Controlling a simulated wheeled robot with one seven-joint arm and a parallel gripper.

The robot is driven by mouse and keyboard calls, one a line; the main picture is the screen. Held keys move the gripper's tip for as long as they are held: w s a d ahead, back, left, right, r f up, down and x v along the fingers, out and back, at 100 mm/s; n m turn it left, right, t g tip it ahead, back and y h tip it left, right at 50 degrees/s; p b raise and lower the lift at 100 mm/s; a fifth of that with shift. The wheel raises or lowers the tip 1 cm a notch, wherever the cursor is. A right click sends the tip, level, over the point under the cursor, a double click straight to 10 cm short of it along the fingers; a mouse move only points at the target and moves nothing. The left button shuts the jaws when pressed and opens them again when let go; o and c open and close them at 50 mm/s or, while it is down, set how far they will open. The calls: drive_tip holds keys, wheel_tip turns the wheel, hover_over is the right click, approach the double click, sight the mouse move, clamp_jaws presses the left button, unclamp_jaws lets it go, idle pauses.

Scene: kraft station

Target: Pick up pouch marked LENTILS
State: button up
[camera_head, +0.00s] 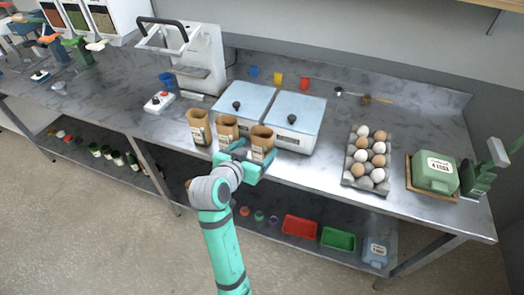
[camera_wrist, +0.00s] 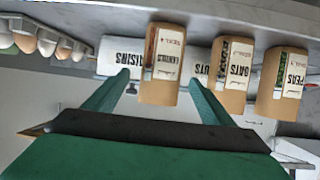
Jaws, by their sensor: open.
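The pouch marked LENTILS (camera_wrist: 165,62) is a brown kraft pouch with a pale label. In the wrist view it stands between the two fingers of my gripper (camera_wrist: 158,78). In the head view it is the rightmost of three pouches (camera_head: 262,138) near the counter's front edge, its lower part hidden by my gripper (camera_head: 257,154). My gripper is open, with a finger on either side of the pouch. A gap shows between each finger and the pouch in the wrist view.
The OATS pouch (camera_wrist: 232,74) and PEAS pouch (camera_wrist: 282,84) stand close beside it. Two lidded metal bins (camera_head: 297,117) stand behind. The counter between bins and eggs is clear.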

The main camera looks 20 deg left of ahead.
sight(259, 146)
drive_tip(key=shift+x, duration=2.7)
drive_tip(key=shift+s+a+f, duration=0.1)
drive_tip(key=c, duration=1.3)
